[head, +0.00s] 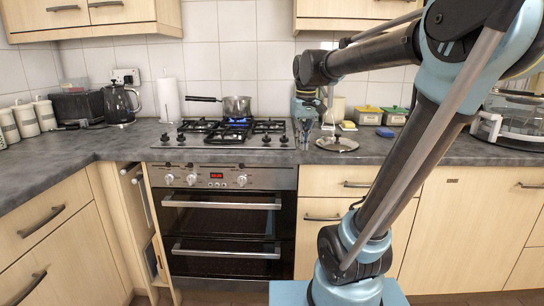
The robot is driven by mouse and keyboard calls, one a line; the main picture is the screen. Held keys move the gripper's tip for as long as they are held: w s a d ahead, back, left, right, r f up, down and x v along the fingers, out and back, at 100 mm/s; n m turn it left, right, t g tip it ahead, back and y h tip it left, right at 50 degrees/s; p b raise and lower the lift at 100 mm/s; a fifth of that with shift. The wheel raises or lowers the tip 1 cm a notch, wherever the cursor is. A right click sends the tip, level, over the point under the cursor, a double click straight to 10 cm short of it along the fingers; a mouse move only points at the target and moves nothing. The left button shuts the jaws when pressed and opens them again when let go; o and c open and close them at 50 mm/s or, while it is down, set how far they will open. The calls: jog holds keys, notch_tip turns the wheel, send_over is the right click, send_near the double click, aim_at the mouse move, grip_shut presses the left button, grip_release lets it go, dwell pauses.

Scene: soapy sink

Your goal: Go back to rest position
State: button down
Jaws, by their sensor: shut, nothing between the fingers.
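My gripper (304,143) is small in the head view, at the end of my arm, which reaches from the right. It points down at the counter just right of the gas hob (190,142). Its fingers are shut with nothing held. A round metal lid (338,145) lies on the counter close to its right in the picture. Whether the fingertips touch the counter cannot be told.
A saucepan (237,106) stands on a lit back burner. Two small tubs (367,116), a blue sponge (385,132) and a glass appliance (515,118) are on the right counter. The kettle (118,104) is left. Upper cupboards (350,14) hang above my arm.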

jog(key=s+d+f+m, duration=0.1)
jog(key=s+d+f, duration=0.2)
jog(key=s+f, duration=0.3)
jog(key=s+d+f+m, duration=0.1)
jog(key=s+d+f, duration=0.1)
jog(key=s+f, duration=0.4)
jog(key=s+d+f+m+t, duration=0.1)
jog(key=s+d+f, duration=0.2)
jog(key=s+f, duration=0.3)
notch_tip(320, 180, down, 3)
jog(key=shift+s+d+r, duration=0.1)
jog(key=shift+s+d, duration=0.05)
jog(key=shift+d, duration=0.2)
jog(key=shift+w+f, duration=0.25)
jog(key=shift+w, duration=0.2)
